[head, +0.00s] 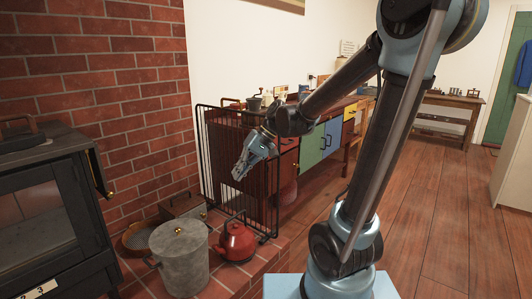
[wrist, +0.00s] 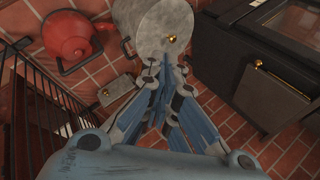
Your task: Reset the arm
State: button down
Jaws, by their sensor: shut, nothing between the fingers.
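My gripper (head: 239,174) hangs from my raised, bent arm near the middle of the head view, in front of the black fireguard. Its fingers point down and to the left, above the brick hearth. In the wrist view my gripper (wrist: 176,72) has its blue fingertips together, with nothing between them. The fingertips overlap the edge of the grey lidded pot in that picture. They look apart from it in the head view.
The grey pot (head: 181,262), a red kettle (head: 236,242) and a black stove (head: 45,215) stand around the hearth. The black fireguard (head: 203,160) is close behind my gripper. A cabinet with coloured doors (head: 310,150) runs along the wall. Wooden floor (head: 440,220) lies open at right.

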jog(key=s+d+f+m+t+h, duration=0.1)
jog(key=s+d+f+h, duration=0.1)
jog(key=d, duration=0.7)
jog(key=s+d+f+m+t+h, duration=0.1)
jog(key=s+d+f, duration=0.3)
jog(key=d, duration=0.6)
jog(key=s+d+f+m+t+h, duration=0.1)
jog(key=s+d+f+h, duration=0.3)
jog(key=s+d, duration=0.3)
jog(key=shift+d+m+t, duration=0.4)
jog(key=shift+d, duration=0.8)
jog(key=shift+s+a, duration=0.1)
jog(key=shift+a, duration=0.05)
